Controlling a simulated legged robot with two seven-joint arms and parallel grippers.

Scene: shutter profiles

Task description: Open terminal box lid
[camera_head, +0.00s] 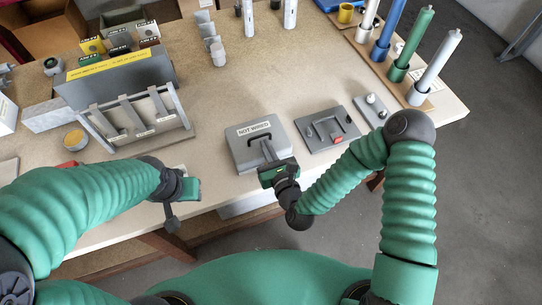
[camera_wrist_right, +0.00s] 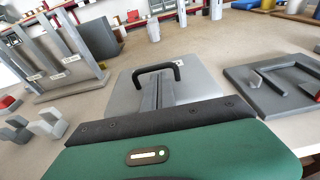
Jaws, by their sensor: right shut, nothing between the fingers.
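The grey terminal box (camera_head: 243,153) sits near the table's front edge, and its lid, labelled NOT WIRED (camera_head: 253,128), looks shut. In the right wrist view the lid (camera_wrist_right: 200,82) carries a black bar handle (camera_wrist_right: 177,66). My right gripper (camera_head: 267,149) reaches over the lid from the front, its fingers shut and empty. In the right wrist view its fingers (camera_wrist_right: 158,82) point at the handle; whether they touch it I cannot tell. My left gripper (camera_head: 171,218) hangs by the table's front edge, left of the box, its jaw opening not clear.
A grey plate with a frame and red part (camera_head: 325,131) lies right of the box. A grey rack (camera_head: 135,118) stands to the left. Several coloured cylinders on posts, one green (camera_head: 411,45), stand at the back right. Bare table lies behind the box.

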